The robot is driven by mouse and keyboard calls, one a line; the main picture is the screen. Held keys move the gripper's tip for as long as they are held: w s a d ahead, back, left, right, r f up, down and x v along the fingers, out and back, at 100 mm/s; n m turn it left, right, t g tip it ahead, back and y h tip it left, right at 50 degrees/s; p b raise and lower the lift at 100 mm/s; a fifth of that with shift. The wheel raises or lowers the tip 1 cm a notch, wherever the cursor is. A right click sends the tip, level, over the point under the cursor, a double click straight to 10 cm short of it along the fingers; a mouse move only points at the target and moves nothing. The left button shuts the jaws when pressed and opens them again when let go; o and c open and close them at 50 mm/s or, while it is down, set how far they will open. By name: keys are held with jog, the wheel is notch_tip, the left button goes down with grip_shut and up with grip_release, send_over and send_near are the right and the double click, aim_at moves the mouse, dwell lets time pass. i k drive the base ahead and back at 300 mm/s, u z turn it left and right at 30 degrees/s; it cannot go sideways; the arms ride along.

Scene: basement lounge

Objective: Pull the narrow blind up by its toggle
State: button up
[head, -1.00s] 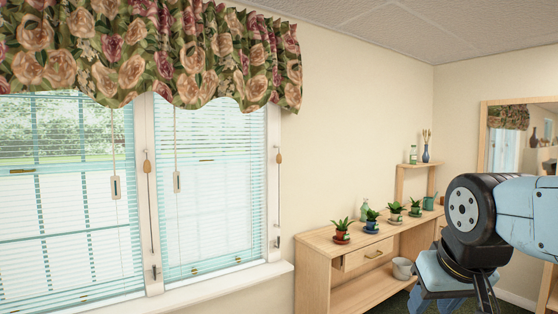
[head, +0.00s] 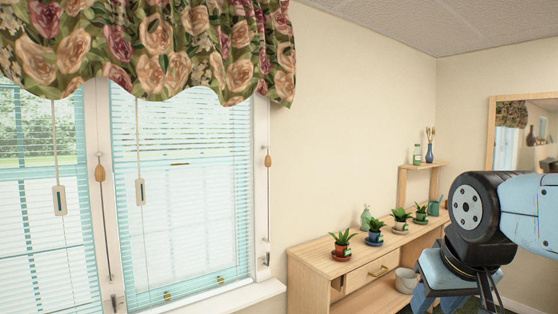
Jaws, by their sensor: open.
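The narrow blind (head: 185,215) hangs lowered over the right-hand window pane, pale with thin slats. A wooden drop-shaped toggle (head: 267,160) hangs on a cord along the right window frame. A second wooden toggle (head: 100,173) hangs on the post left of the narrow blind. A flat beige pull with a dark slot (head: 140,192) hangs on a cord before the narrow blind's left part. My gripper (head: 455,301) is at the lower right, open and empty, far from the blind; its fingertips are cut off by the picture's lower edge.
A wider blind (head: 35,240) with its own beige pull (head: 59,200) is at left. A floral valance (head: 150,50) covers the window top. A wooden console (head: 330,262) with several potted plants stands right of the window. Bare wall lies between.

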aim_at(267, 159)
jog(key=i, duration=0.9)
jog(key=u, duration=0.1)
